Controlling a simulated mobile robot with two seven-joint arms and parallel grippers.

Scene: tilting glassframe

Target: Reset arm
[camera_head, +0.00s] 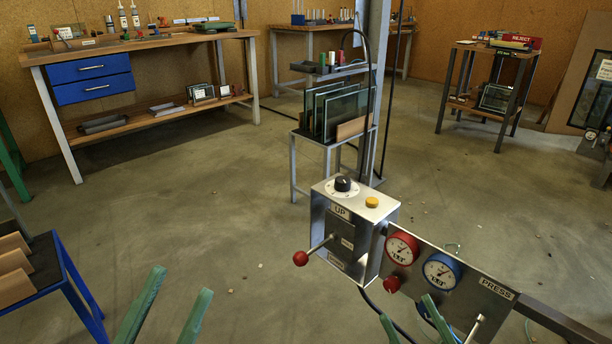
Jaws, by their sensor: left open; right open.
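My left gripper (182,281) shows as two green fingers at the bottom left of the head view. The fingers are apart, with nothing between them. My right gripper (406,308) shows as two green fingers at the bottom, in front of the gauge panel (462,312). They are also apart, and I see nothing held; whether they touch the panel I cannot tell. The rest of both arms is out of view. A metal control box (354,208) marked "UP" stands above and between the grippers, with a black knob, a yellow button and a red-ball lever (301,258).
The panel carries a red gauge (402,249) and a blue gauge (441,271). A blue-framed rack (72,284) stands at the left. A stand with glass panes (345,112) is behind the box. A workbench (160,42) is at the back left. Floor between is mostly clear.

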